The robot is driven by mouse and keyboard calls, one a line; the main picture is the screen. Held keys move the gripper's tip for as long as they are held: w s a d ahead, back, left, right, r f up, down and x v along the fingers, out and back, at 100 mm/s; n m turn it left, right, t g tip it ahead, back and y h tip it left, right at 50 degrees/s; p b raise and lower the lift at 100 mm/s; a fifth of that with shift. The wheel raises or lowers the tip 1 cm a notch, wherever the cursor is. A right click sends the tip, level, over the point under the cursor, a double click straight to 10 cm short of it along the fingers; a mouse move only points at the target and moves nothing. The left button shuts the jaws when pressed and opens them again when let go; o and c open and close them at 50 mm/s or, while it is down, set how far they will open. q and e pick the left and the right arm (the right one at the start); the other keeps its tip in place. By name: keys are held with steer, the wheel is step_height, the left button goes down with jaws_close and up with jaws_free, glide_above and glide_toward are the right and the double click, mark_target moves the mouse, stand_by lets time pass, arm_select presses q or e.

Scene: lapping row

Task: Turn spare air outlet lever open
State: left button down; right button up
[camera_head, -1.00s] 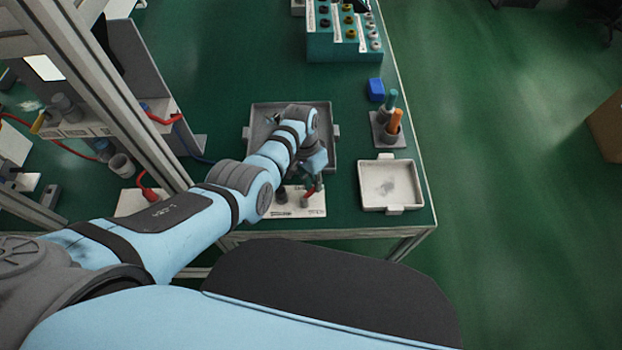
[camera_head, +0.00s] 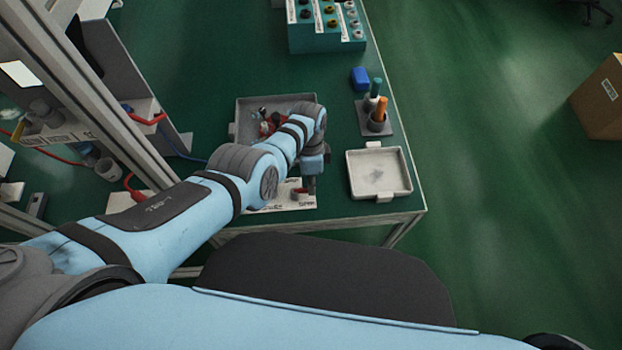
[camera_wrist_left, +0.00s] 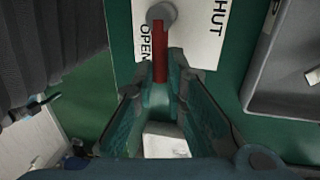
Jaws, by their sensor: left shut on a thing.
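The spare air outlet is a white plate (camera_head: 272,204) at the front edge of the green bench; it also shows in the left wrist view (camera_wrist_left: 205,45) with the words OPEN and SHUT. Its red lever (camera_wrist_left: 159,52) runs from a grey round pivot (camera_wrist_left: 162,12) alongside the word OPEN. My left gripper (camera_wrist_left: 158,78) is shut on the lever's free end. In the head view my left gripper (camera_head: 310,188) points down over the plate's right part, and the lever is mostly hidden there. My right gripper is not in view.
A grey tray (camera_head: 242,118) with small parts lies behind the arm. A white tray (camera_head: 402,172) is close to the right. A metal frame post (camera_head: 110,85) rises at left.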

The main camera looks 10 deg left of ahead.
arm_select(q)
steer(key=shift+m, duration=0.3)
steer(key=c, duration=1.6)
jaws_free()
steer(key=shift+c, duration=0.2)
step_height(320, 180, up, 12)
steer(key=w, duration=0.2)
steer(key=shift+a, duration=0.25)
steer(key=shift+f, duration=0.1)
